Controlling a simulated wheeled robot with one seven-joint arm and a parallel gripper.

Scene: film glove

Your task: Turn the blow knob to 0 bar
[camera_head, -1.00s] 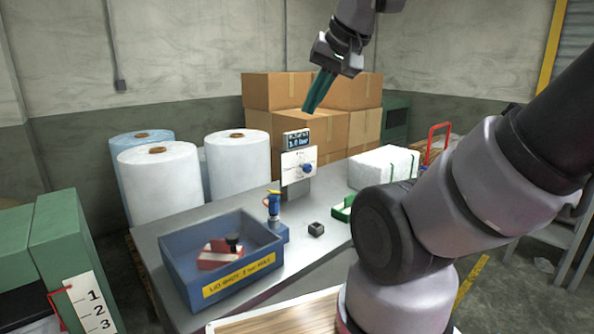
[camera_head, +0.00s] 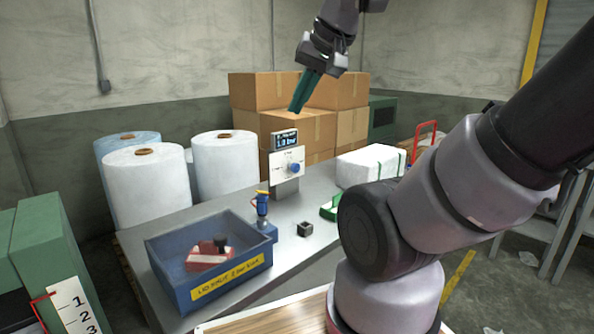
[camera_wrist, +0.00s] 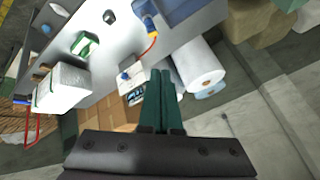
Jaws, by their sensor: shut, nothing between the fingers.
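The blow knob (camera_head: 295,168) is a small blue knob on a white panel (camera_head: 277,163) that stands upright on the grey table. The display (camera_head: 285,140) above it seems to read 1.0 bar. My gripper (camera_head: 295,108) has teal fingers, shut and empty, above and behind the panel and apart from it. In the wrist view the shut fingers (camera_wrist: 163,75) point toward the table, with the panel (camera_wrist: 135,93) just left of their tips. The knob also shows small in the wrist view (camera_wrist: 125,77).
A blue bin (camera_head: 165,270) with a red-and-black item, a blue-and-yellow device (camera_head: 262,205), a small dark block (camera_head: 305,229) and a white bale (camera_head: 365,166) are on the table (camera_head: 320,195). White rolls (camera_head: 150,190) and cardboard boxes (camera_head: 265,92) stand behind.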

